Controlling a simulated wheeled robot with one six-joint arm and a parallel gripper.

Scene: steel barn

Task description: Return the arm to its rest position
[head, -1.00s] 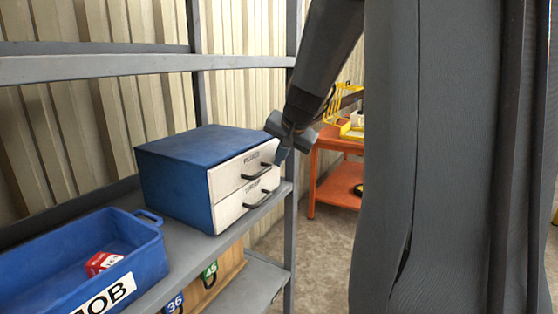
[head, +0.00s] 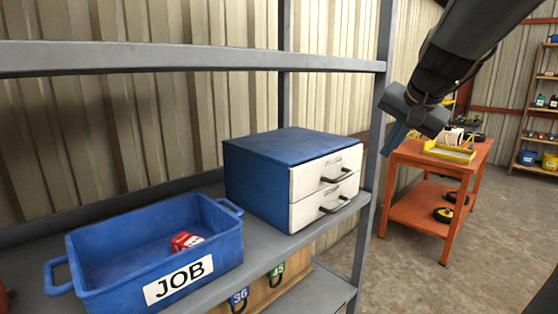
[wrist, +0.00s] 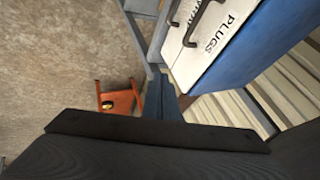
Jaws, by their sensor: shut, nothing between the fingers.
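My gripper (head: 394,138) hangs in the upper right of the head view, to the right of the shelf's front post. Its blue fingers are together with nothing between them, and they also show in the wrist view (wrist: 160,97). It is apart from the blue two-drawer cabinet (head: 262,178) on the shelf. Both white drawer fronts look shut. In the wrist view the cabinet (wrist: 262,40) is at the upper right, with the label PLUGS on a drawer front.
A blue JOB bin (head: 110,258) holding a red and white box (head: 185,241) stands on the grey shelf (head: 262,250) left of the cabinet. A shelf post (head: 374,140) is close to my gripper. An orange cart (head: 412,212) stands behind. Concrete floor at right is clear.

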